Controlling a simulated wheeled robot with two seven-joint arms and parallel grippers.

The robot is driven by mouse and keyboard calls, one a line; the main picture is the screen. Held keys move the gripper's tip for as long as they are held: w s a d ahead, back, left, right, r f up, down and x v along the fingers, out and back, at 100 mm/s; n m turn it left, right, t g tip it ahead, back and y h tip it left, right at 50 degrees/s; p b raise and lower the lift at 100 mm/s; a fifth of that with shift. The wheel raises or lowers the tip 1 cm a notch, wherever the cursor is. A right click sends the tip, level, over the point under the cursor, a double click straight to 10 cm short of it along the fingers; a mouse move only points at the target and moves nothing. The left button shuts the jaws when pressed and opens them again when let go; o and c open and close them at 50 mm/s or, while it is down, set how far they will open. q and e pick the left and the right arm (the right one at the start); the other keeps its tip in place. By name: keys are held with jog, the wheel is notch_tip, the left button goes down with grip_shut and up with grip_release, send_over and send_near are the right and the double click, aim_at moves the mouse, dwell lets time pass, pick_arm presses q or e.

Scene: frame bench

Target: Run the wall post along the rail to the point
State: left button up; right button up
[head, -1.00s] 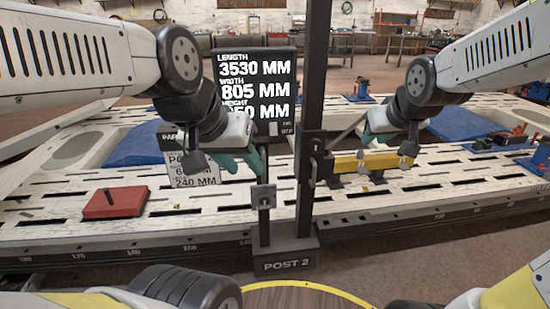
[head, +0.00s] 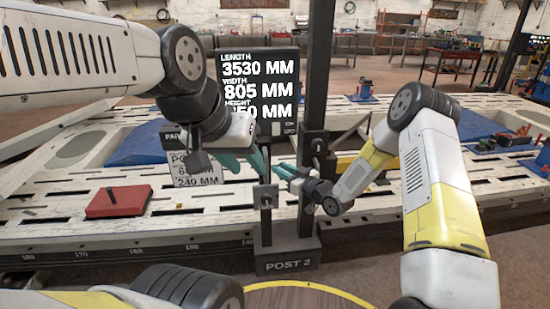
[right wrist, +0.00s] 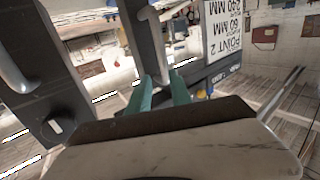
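The wall post (head: 316,90) is a tall dark upright on a base labelled POST 2 (head: 287,264), standing at the near edge of the bench. A shorter dark upright (head: 266,220) with a plate stands on the same base. The rail (head: 140,252) with printed numbers runs along the bench front. My left gripper (head: 245,162) has teal fingers apart, just above and left of the short upright. My right gripper (head: 283,172) points left beside the posts. In the right wrist view its teal fingers (right wrist: 163,93) are apart, with a dark upright (right wrist: 150,45) just past their tips.
A red block (head: 118,202) lies on the slatted bench. A screen (head: 257,85) with measurements stands behind. A yellow bar (head: 345,162) is partly hidden by my right arm.

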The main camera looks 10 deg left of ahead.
send_over(267, 179)
jog(key=shift+w+a+f+y, duration=0.2)
jog(key=shift+w+f+y, duration=0.1)
jog(key=shift+w+f, duration=0.1)
grip_shut()
dwell(1.5)
